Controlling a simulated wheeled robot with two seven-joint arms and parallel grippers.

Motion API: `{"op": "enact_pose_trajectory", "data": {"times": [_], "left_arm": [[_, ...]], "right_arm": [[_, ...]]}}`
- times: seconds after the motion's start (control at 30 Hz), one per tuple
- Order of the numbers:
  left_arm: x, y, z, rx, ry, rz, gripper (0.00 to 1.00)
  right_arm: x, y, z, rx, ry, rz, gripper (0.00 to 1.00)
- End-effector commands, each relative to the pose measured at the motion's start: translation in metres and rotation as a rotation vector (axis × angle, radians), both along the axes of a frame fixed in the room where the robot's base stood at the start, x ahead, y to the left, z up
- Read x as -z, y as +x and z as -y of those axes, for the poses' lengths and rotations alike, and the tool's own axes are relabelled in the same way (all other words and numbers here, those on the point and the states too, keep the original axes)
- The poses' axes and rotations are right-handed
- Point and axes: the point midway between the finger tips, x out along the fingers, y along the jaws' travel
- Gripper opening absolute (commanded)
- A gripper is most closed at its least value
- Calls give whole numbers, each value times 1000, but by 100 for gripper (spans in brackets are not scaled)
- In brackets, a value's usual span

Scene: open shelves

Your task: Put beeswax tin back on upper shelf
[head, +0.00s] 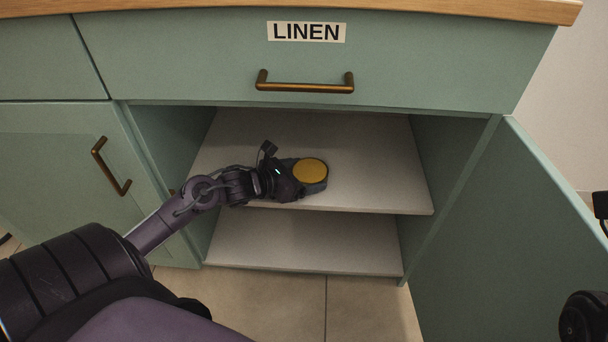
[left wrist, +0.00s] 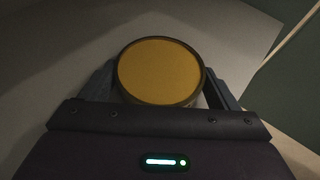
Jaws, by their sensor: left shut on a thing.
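The beeswax tin (head: 310,171) is a round, low tin with a yellow-gold top and a dark rim. My left gripper (head: 313,183) is shut on it, with a finger on either side. In the left wrist view the tin (left wrist: 160,72) sits between the two fingers of the gripper (left wrist: 160,92), its top facing up. In the head view the tin is over the front part of the upper shelf (head: 365,160). I cannot tell whether its base touches the shelf. My right gripper is not clearly in view; only dark parts show at the right edge.
The lower shelf (head: 305,243) below is bare. The cabinet door (head: 520,240) stands open at the right. A drawer (head: 200,60) labelled LINEN closes off the space above. The upper shelf is clear behind and right of the tin.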

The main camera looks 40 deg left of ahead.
Motion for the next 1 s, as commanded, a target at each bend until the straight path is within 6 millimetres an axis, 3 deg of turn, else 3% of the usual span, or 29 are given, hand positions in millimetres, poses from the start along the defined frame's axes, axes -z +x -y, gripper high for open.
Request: {"op": "enact_pose_trajectory", "data": {"times": [0.03,0.07,0.17,0.57,1.0], "left_arm": [[1,1,0,1,1,4,42],[2,0,0,0,0,-1,86],[2,0,0,0,0,-1,99],[-4,-7,-2,0,0,-4,100],[-34,-73,-23,0,-1,-5,100]], "right_arm": [[1,-1,0,0,-1,5,100],[-1,-1,-1,0,-1,7,100],[-1,-1,-1,0,-2,6,100],[-5,-2,1,-1,3,10,100],[8,9,7,0,8,-94,100]]}}
